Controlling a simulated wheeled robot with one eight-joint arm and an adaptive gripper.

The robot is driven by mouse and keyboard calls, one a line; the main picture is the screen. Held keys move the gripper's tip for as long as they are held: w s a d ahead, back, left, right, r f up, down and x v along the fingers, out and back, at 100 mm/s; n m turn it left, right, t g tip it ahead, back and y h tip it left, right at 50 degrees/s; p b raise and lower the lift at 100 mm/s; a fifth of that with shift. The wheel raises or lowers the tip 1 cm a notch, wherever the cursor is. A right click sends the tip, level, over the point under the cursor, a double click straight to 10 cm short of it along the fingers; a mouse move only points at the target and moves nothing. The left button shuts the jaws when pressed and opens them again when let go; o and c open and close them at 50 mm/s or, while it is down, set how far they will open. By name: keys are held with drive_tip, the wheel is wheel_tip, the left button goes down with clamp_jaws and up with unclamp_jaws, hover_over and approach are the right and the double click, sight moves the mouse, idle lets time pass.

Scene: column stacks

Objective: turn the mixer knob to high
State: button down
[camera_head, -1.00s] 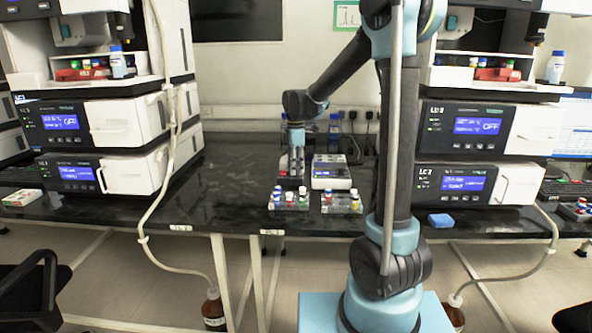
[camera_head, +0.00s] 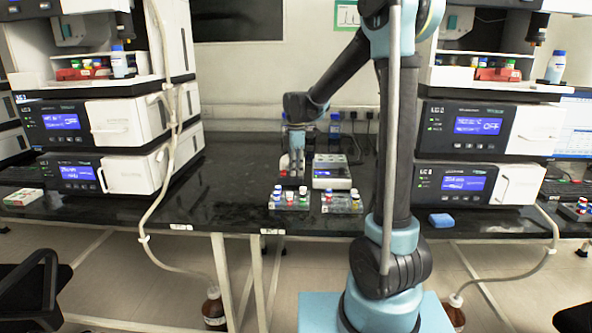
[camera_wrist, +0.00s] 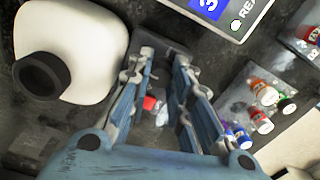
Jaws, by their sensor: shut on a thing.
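My gripper (camera_head: 292,172) points down at the low dark unit (camera_head: 291,184) on the bench, left of the white instrument with a blue screen (camera_head: 332,180). In the wrist view my gripper (camera_wrist: 165,56) has its two fingers close about a small dark part at their tips. I take this part for the mixer knob; its mark and setting cannot be read. A small red piece (camera_wrist: 150,103) shows between the fingers, nearer their base. A white rounded body with a black round top (camera_wrist: 38,76) stands at the left of the wrist view.
Two clear racks of colour-capped vials, left (camera_head: 289,201) and right (camera_head: 341,203), stand at the bench's front edge. Tall instrument stacks flank the bench. Clear black bench top (camera_head: 225,185) lies to the left.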

drive_tip(key=m, duration=0.4)
drive_tip(key=shift+w+m, duration=0.1)
drive_tip(key=shift+m, duration=0.2)
drive_tip(key=m, duration=0.9)
drive_tip(key=shift+w+m, duration=0.1)
drive_tip(key=shift+m, duration=1.7)
drive_tip(key=c, duration=1.7)
unclamp_jaws()
drive_tip(key=shift+r, duration=0.1)
wheel_tip(320, 180, up, 12)
